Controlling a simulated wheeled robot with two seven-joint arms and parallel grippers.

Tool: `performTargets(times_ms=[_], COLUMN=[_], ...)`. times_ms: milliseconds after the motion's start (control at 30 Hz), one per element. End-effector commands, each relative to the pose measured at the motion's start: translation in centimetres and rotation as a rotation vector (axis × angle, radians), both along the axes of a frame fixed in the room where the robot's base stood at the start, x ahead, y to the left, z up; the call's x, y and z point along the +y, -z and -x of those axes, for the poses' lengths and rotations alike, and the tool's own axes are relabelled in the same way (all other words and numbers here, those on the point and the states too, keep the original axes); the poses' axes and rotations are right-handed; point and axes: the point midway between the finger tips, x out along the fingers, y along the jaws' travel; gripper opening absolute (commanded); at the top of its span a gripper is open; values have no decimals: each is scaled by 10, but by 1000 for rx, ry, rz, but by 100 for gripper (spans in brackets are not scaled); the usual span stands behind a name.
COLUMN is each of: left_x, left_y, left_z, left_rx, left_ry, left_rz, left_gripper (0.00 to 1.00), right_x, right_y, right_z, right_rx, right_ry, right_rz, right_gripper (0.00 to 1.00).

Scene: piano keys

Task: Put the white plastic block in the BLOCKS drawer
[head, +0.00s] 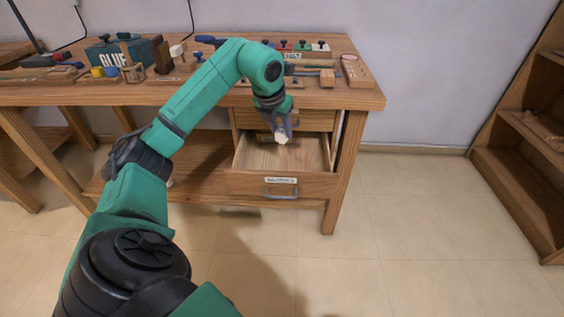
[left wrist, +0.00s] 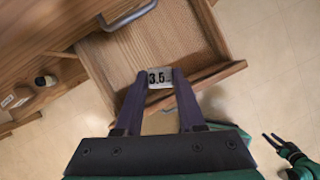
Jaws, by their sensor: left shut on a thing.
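The white plastic block (head: 282,138) is between the fingers of my left gripper (head: 281,134), held above the open drawer. In the left wrist view the block (left wrist: 159,77) shows a face marked "3.5", with a finger of my left gripper (left wrist: 159,84) on each side. The BLOCKS drawer (head: 235,184) is pulled out under the bench, with a small, hard-to-read label above its handle. Its visible inside is bare; it also shows in the left wrist view (left wrist: 208,80). My right gripper (left wrist: 272,141) appears at the right of that view, its fingers apart and empty.
Another drawer (head: 312,119) sits shut above the open one. Shelves (head: 530,130) stand at the right. The floor between is clear.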

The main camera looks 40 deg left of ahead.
Motion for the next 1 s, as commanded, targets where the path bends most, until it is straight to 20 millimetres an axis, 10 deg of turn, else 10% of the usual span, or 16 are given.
performTargets(times_ms=[200,500,867,900,1000], left_x=[0,0,0,0,0], left_y=[78,131,140,140,139], left_z=[1,0,0,0,0], left_rx=[5,3,0,0,0], left_ry=[2,4,4,4,4], left_rz=[1,1,1,1,1], left_gripper=[0,0,0,46,68], right_x=[10,13,13,13,13], right_y=[-46,-82,-92,-93,-93], right_z=[-10,-8,-7,-7,-7], right_rx=[-16,-22,-25,-25,-24], right_ry=[-14,-25,-28,-28,-28], right_rz=[-23,-35,-38,-38,-38], right_gripper=[50,50,50,50,50])
